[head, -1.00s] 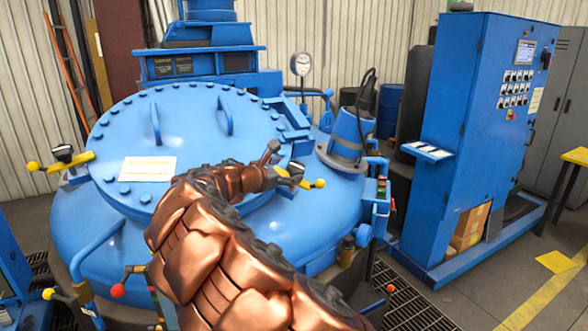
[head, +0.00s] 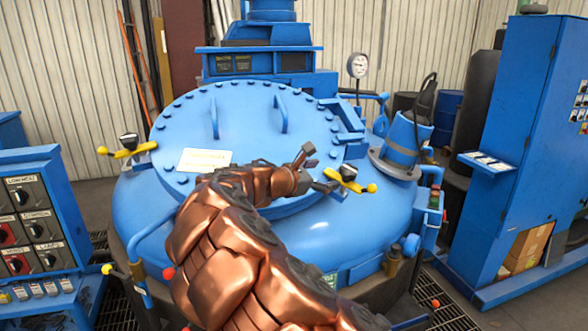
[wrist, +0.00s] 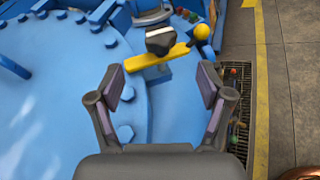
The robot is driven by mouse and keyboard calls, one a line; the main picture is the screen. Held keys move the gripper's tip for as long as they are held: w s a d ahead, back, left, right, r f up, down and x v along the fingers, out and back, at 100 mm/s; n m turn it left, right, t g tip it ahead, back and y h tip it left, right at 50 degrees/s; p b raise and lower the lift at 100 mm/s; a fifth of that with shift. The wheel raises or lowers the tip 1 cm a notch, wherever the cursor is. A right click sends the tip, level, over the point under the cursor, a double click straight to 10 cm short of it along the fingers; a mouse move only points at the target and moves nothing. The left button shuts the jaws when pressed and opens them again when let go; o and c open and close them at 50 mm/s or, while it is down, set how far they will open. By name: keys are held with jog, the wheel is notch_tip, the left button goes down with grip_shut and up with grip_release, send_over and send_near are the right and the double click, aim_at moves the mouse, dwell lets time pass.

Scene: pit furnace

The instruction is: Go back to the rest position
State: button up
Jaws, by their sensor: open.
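My copper-coloured arm reaches over the blue pit furnace (head: 330,235) from the bottom of the head view. My gripper (head: 310,165) is at its end, above the right edge of the round bolted lid (head: 255,115). In the wrist view my gripper (wrist: 160,95) is open, with nothing between its two fingers. Beyond the fingertips is a yellow clamp handle (wrist: 160,57) with a dark knob and a yellow ball end. The same yellow handle (head: 352,183) shows just right of my gripper in the head view, apart from it as far as I can tell.
A second yellow handle (head: 130,150) is at the lid's left. A control panel (head: 38,225) stands at the left and a blue cabinet (head: 535,130) at the right. A gauge (head: 358,66) rises behind the furnace. Floor grating (wrist: 237,95) and grey floor lie right of it.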

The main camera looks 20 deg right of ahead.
jog(key=s+d+f+m+g+y, duration=0.1)
jog(key=s+f+m+g+y, duration=0.1)
jog(key=s+m, duration=0.35)
jog(key=s+d+f+m+g+y, duration=0.1)
jog(key=s+f+m+y, duration=0.1)
jog(key=s, duration=0.7)
jog(key=s+f+m+g+y, duration=0.15)
jog(key=s+m, duration=0.25)
jog(key=s, duration=0.4)
jog(key=s+a+f+m+g+y, duration=0.1)
jog(key=s+a+f+m+y, duration=0.2)
jog(key=s+a, duration=0.6)
jog(key=s+a+f+m+g+y, duration=0.1)
jog(key=s+a+f+m+y, duration=0.2)
jog(key=s+a+f+y, duration=0.3)
jog(key=s+a+f, duration=0.2)
jog(key=s+a, duration=0.2)
jog(key=s, duration=0.2)
jog(key=shift+a+f+g, duration=0.15)
jog(key=shift+f+g, duration=0.1)
jog(key=shift+g, duration=0.1)
